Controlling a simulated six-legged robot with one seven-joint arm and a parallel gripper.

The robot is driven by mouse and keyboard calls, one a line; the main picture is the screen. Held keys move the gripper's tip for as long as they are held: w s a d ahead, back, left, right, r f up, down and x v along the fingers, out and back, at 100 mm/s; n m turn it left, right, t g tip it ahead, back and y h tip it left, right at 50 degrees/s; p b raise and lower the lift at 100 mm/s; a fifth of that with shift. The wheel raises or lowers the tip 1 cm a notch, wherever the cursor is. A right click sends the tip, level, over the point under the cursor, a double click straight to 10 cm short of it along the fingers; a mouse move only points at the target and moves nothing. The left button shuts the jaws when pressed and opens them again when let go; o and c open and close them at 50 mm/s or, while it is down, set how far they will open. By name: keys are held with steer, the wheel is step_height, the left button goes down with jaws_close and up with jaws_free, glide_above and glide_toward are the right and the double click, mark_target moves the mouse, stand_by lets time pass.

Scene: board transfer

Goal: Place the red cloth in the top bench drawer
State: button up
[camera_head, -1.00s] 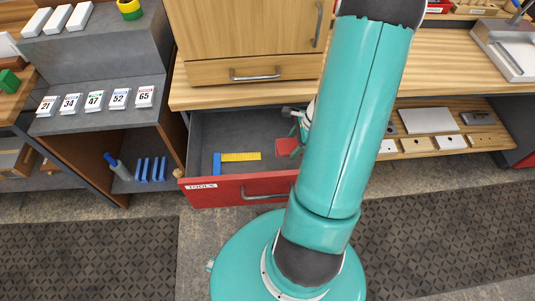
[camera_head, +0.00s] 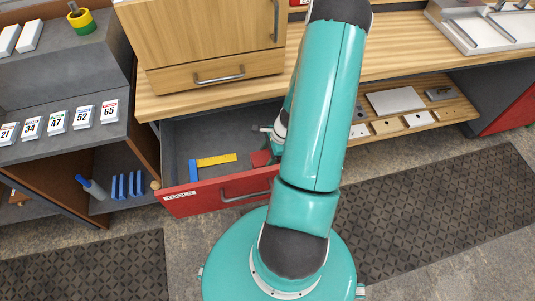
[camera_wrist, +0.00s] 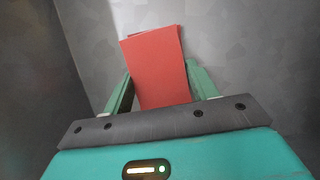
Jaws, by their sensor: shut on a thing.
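The red cloth (camera_wrist: 157,65) is a flat, folded rectangle between the two fingers of my gripper (camera_wrist: 160,88) in the wrist view. My gripper is shut on it. In the head view part of the red cloth (camera_head: 261,158) shows inside the open top bench drawer (camera_head: 190,205), at its right side. The drawer has a red front labelled TOOLS and a grey inside. My arm hides most of my gripper and the drawer's right end. I cannot tell whether the cloth touches the drawer floor.
A blue and yellow try square (camera_head: 215,160) lies in the drawer, left of the cloth. A wooden cabinet (camera_head: 205,40) stands on the bench above. A grey shelf (camera_head: 60,150) with numbered cards stands at left. A lower shelf (camera_head: 440,115) with blocks is at right.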

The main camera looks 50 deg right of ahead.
steer(key=shift+f, duration=0.1)
steer(key=o, duration=0.9)
steer(key=v, duration=1.2)
step_height(320, 180, up, 9)
steer(key=n+h, duration=0.1)
steer(key=n, duration=0.5)
glide_above(259, 155)
steer(key=w+a+r+n+t+h, duration=0.1)
steer(key=a+r+n+h, duration=0.1)
steer(key=a+r+n, duration=1.15)
steer(key=s+a+r+n, duration=0.1)
steer(key=s+a+r, duration=0.1)
steer(key=a+r, duration=0.1)
steer(key=s+a+r+n+t, duration=0.1)
steer(key=a+r+n, duration=0.1)
steer(key=a+r, duration=0.1)
steer(key=s+a+r+n+t, duration=0.1)
steer(key=s+a+r+n, duration=0.1)
steer(key=a+r, duration=0.1)
steer(key=shift+s+a+r+h, duration=0.3)
steer(key=shift+a+r, duration=0.1)
steer(key=shift+a, duration=0.3)
